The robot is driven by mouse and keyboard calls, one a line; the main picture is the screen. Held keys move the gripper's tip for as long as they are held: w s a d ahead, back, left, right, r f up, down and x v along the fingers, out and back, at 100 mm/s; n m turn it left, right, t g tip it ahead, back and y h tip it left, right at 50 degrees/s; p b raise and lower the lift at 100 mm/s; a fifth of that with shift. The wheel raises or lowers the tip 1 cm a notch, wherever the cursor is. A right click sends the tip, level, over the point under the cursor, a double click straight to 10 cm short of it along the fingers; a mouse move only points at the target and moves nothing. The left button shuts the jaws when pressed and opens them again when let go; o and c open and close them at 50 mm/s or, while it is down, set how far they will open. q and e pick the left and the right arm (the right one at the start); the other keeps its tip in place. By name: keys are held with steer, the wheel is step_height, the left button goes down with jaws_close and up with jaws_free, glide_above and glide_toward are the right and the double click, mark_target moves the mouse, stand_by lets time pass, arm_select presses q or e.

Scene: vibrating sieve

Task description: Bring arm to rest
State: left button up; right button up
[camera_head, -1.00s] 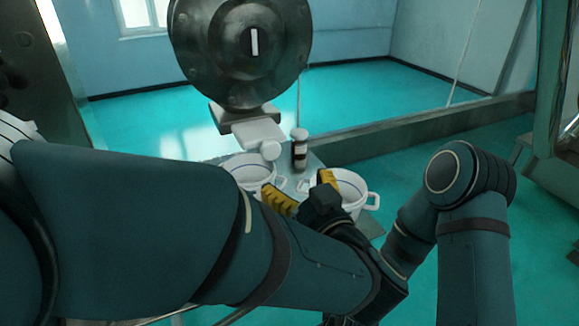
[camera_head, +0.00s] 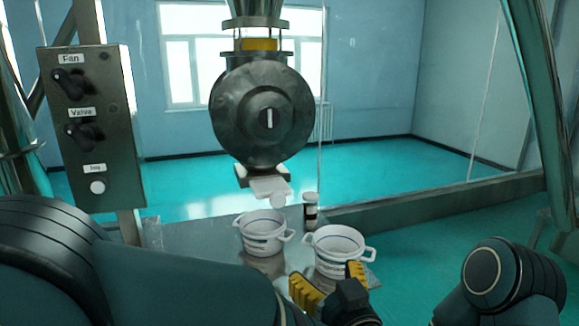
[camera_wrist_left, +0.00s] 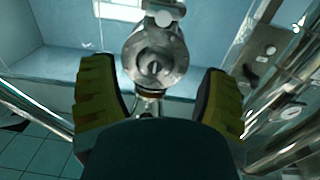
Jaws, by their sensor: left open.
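My left gripper (camera_head: 330,288) has yellow-padded fingers spread apart with nothing between them. In the head view it is low in the middle, in front of the right white pot. In the left wrist view the two yellow fingers (camera_wrist_left: 165,100) stand wide on either side. My left arm (camera_head: 170,275) crosses the lower left of the head view. A dark arm part of mine shows at the lower right, but no right gripper is visible.
A control panel (camera_head: 92,125) with two knobs stands at left. Open floor (camera_head: 400,175) lies behind.

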arm_select(q)
steer(key=w+a+f+m+g+h, duration=0.1)
steer(key=w+a+f+h, duration=0.15)
steer(key=w+f, duration=0.55)
steer(key=a+f+m+g+h, duration=0.1)
steer(key=a+f+g+h, duration=0.15)
steer(key=f, duration=0.65)
steer(key=a+f+m+g+h, duration=0.1)
steer(key=a+f+g, duration=0.25)
steer(key=f, duration=0.55)
steer(key=s+a+f+g+h, duration=0.1)
steer(key=s+a+f+g, duration=0.1)
steer(key=s+f, duration=0.3)
steer(key=s+a+f+n+g+h, duration=0.1)
steer(key=s+a+f+g, duration=0.2)
steer(key=s+f, duration=0.3)
steer(key=s+a+f+g, duration=0.2)
steer(key=s+f+g, duration=0.1)
steer(key=s+f, duration=0.2)
steer(key=shift+s+a+f+h, duration=0.3)
steer(key=shift+s+f+h, duration=0.05)
steer(key=shift+s+h, duration=0.1)
arm_select(e)
steer(key=shift+w+a+f, duration=0.1)
steer(key=shift+w, duration=0.2)
arm_select(q)
steer(key=shift+w, duration=0.1)
